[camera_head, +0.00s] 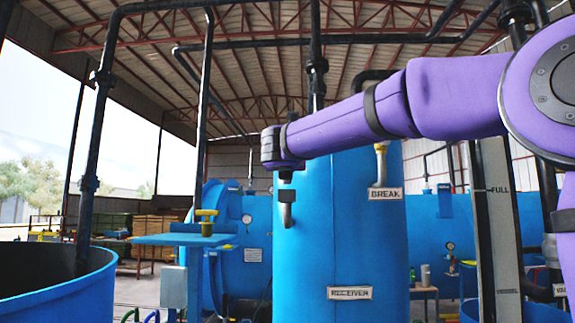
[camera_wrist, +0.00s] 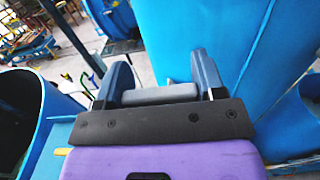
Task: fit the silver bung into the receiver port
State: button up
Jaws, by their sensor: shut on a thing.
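My purple arm reaches left across the head view, and my gripper (camera_head: 285,176) is at its end, in front of the blue receiver tank (camera_head: 330,245). In the wrist view the two dark fingers of my gripper (camera_wrist: 162,84) are shut on a grey cylinder, which looks like the silver bung (camera_wrist: 160,96).
A blue shelf (camera_head: 165,240) with a yellow valve (camera_head: 207,217) is left of the tank. An open blue vat (camera_head: 60,295) is at lower left.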

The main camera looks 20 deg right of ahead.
jog(key=shift+f, duration=2)
jog(key=o, duration=1)
jog(key=v, duration=1)
jog(key=shift+s+a, duration=0.15)
jog(key=shift+s, duration=0.25)
